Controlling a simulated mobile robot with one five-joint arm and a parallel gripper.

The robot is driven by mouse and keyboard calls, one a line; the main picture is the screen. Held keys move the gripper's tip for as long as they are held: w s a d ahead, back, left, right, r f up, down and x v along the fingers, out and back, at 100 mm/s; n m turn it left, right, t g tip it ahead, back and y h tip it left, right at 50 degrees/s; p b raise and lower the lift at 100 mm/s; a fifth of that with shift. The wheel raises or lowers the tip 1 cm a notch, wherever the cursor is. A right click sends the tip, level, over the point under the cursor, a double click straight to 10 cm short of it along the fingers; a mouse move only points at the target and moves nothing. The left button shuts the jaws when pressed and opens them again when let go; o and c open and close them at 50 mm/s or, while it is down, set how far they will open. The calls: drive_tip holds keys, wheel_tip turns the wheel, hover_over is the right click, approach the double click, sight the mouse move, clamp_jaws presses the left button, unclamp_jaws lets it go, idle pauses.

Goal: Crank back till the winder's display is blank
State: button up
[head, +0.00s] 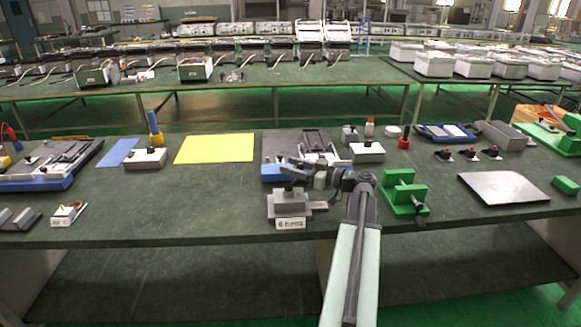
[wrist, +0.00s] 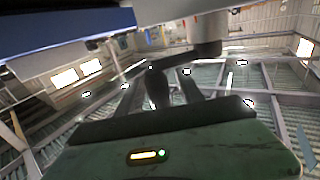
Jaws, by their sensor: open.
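In the head view a green winder-like device (head: 403,193) with upright plates and a black crank-like part (head: 420,220) stands at the table's front, right of my arm. My gripper (head: 322,176) is to its left, beyond my arm's elbow, and small in this view. In the wrist view a dark green body (wrist: 215,150) fills the bottom. Its small display (wrist: 144,156) is lit with a yellow-orange bar, beside a green light. Above it a dark upright knob-like part (wrist: 157,88) stands between two dark slanted parts. My gripper is open; I cannot tell whether it touches anything.
Left of my arm are a grey box device (head: 288,203) and a blue-based machine (head: 275,172). A yellow sheet (head: 215,148) lies further left, and a grey mat (head: 503,187) to the right. Bare table lies between the sheet and the front edge.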

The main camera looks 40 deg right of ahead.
drive_tip(key=shift+w, duration=0.1)
drive_tip(key=shift+c, duration=0.3)
clamp_jaws()
idle(1.1)
